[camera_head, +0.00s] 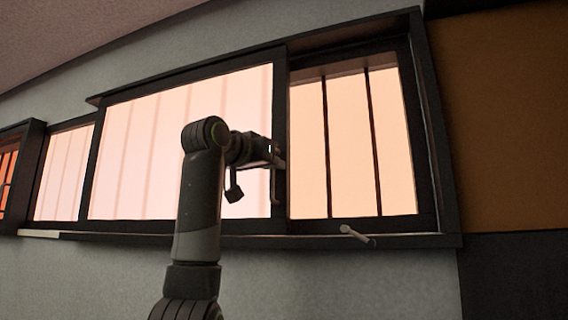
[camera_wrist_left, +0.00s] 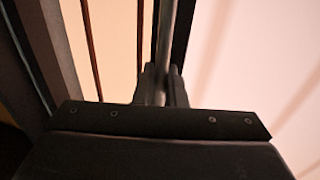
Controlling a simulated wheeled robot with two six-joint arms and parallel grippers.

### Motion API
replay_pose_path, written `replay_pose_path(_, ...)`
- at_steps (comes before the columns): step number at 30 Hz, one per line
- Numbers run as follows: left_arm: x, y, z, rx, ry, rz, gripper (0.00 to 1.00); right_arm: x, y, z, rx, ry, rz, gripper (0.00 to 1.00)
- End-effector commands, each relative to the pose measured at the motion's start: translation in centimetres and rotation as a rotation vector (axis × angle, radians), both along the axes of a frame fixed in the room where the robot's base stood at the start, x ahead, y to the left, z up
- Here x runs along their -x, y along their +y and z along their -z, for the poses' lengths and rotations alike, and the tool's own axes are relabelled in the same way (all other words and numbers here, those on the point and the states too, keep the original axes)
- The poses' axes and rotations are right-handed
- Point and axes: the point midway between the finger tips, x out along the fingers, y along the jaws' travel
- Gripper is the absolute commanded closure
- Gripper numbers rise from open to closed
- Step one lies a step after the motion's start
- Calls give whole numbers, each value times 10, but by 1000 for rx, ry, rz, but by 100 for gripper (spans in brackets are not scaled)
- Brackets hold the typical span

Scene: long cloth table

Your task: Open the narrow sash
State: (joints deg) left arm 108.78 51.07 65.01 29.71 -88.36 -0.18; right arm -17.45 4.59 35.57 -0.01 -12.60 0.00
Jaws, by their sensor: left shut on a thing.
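A dark-framed window fills the middle of the head view. A sash (camera_head: 180,150) with a pale pink pane stands in its middle part, and its dark right stile (camera_head: 280,95) carries an upright bar handle (camera_head: 274,190). My left gripper (camera_head: 276,163) is at this handle, shut on it. In the left wrist view the fingers (camera_wrist_left: 161,85) close around the grey bar (camera_wrist_left: 166,35), in front of the dark stile. I cannot tell from the frames whether glass fills the right part. My right gripper is not in view.
Right of the stile is a bright part with two dark upright bars (camera_head: 373,140). A small pale lever-like thing (camera_head: 355,234) is at the sill (camera_head: 400,241). A narrower pink pane (camera_head: 62,175) and another window's edge (camera_head: 8,180) are at left. A brown panel (camera_head: 510,120) is at right.

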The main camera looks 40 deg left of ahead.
Motion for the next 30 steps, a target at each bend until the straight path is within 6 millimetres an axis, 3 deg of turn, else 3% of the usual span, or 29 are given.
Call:
replay_pose_path(9, 0, 1, 0, 0, -1, 0, 100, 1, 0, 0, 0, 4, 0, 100)
replay_pose_path(10, 0, 1, 0, 0, -1, 0, 88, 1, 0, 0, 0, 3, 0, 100)
replay_pose_path(11, 0, 1, 0, 0, -1, 0, 84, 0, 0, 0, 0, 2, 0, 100)
replay_pose_path(20, 1, 0, 0, 0, -1, 0, 84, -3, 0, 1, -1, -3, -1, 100)
replay_pose_path(25, 19, -1, 1, 0, -5, 0, 84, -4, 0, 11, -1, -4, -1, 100)
replay_pose_path(30, 57, -4, 3, -1, -7, -1, 84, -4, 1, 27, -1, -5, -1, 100)
